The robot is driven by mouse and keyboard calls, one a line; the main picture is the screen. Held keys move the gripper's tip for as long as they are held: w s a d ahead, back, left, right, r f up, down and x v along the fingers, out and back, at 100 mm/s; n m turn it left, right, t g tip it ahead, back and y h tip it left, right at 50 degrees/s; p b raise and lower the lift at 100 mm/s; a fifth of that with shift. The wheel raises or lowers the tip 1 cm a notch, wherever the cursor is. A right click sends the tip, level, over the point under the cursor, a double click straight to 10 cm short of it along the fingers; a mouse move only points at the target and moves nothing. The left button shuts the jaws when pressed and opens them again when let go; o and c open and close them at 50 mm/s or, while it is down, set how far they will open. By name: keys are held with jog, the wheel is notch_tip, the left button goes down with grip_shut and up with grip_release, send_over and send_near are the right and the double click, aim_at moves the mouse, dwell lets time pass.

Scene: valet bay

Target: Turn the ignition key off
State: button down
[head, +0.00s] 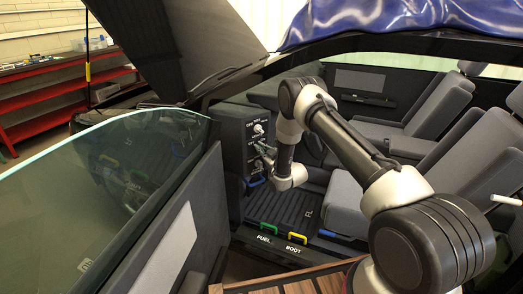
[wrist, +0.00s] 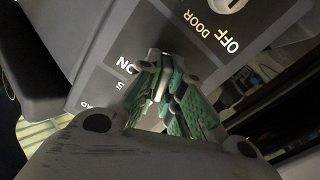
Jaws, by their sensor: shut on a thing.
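The dark switch panel (head: 230,140) stands at the front of the car cabin, inside the open door. A pale round knob (head: 258,128) sits high on it; it also shows at the top of the wrist view (wrist: 232,4). The panel face (wrist: 205,62) there carries upside-down white lettering, including "OFF", "DOOR" and "ON". My gripper (head: 263,150) is at the panel below that knob. In the wrist view its green-padded fingers (wrist: 160,62) are closed together against the panel near "ON". The ignition key is mostly hidden between them, so its angle cannot be told.
A green handle (head: 267,228) and a yellow handle (head: 297,238) sit on the sill by "FUEL" and "BOOT"; a blue handle (head: 255,182) is low on the panel. Grey seats (head: 428,110) are right. The open door with its glass (head: 120,190) bounds the left.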

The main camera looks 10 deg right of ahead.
jog(key=shift+n, duration=0.7)
jog(key=c, duration=1.6)
grip_release()
jog(key=shift+o, duration=0.2)
jog(key=v, duration=1.2)
jog(key=shift+f, duration=0.1)
